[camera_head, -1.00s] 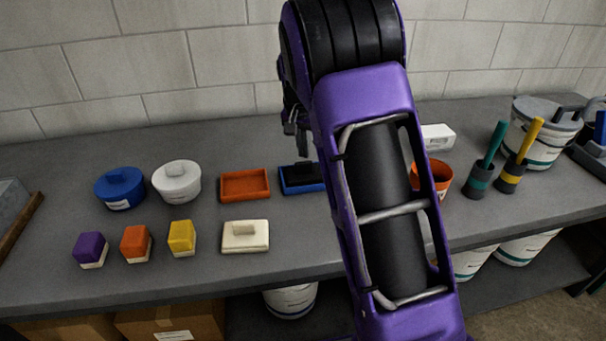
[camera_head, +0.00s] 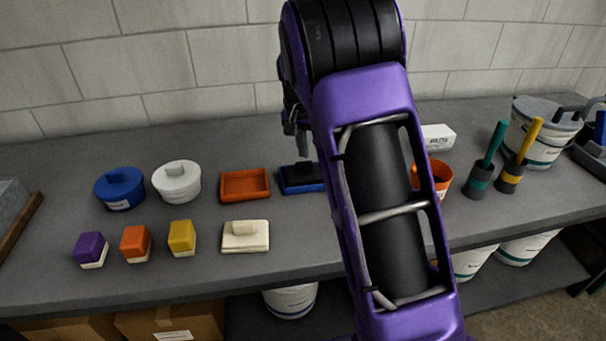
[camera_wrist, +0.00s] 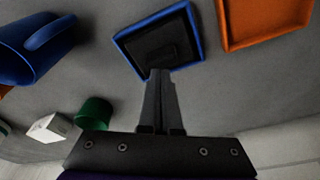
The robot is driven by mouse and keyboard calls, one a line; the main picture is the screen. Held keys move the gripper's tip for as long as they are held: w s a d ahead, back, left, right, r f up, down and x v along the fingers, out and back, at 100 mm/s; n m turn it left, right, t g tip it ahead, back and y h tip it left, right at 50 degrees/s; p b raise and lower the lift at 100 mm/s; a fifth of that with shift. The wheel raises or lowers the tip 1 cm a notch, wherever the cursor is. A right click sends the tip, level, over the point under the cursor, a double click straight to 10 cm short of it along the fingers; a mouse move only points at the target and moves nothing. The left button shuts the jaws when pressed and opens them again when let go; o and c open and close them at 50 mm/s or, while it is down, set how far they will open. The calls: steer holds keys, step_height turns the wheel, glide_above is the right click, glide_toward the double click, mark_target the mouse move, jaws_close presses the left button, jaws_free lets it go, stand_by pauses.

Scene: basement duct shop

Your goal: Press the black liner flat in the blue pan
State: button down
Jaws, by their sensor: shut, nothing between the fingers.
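The blue pan (camera_head: 312,188) sits on the bench, partly hidden behind my arm in the head view. The wrist view shows more of the pan, including its blue rim (camera_wrist: 127,57). The black liner (camera_wrist: 143,39) lies inside the rim, with a raised dark block on it. In the head view the liner (camera_head: 296,172) shows as a dark shape in the pan. My gripper (camera_wrist: 160,73) is shut and empty. Its fingertips overlap the pan's near edge in the wrist view; I cannot tell whether they touch. In the head view my arm mostly hides the gripper.
An orange tray (camera_head: 245,199) stands just left of the pan. A cream block with a handle (camera_head: 245,246) is in front of it. An orange cup (camera_head: 441,184) is right of my arm.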

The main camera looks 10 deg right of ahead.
mark_target(304, 163)
steer(key=shift+s+f, duration=0.1)
steer(key=shift+f, duration=0.9)
stand_by(1.6)
steer(key=shift+r+p, duration=1.85)
steer(key=shift+r, duration=1.05)
step_height(304, 163, up, 2)
steer(key=shift+r, duration=0.25)
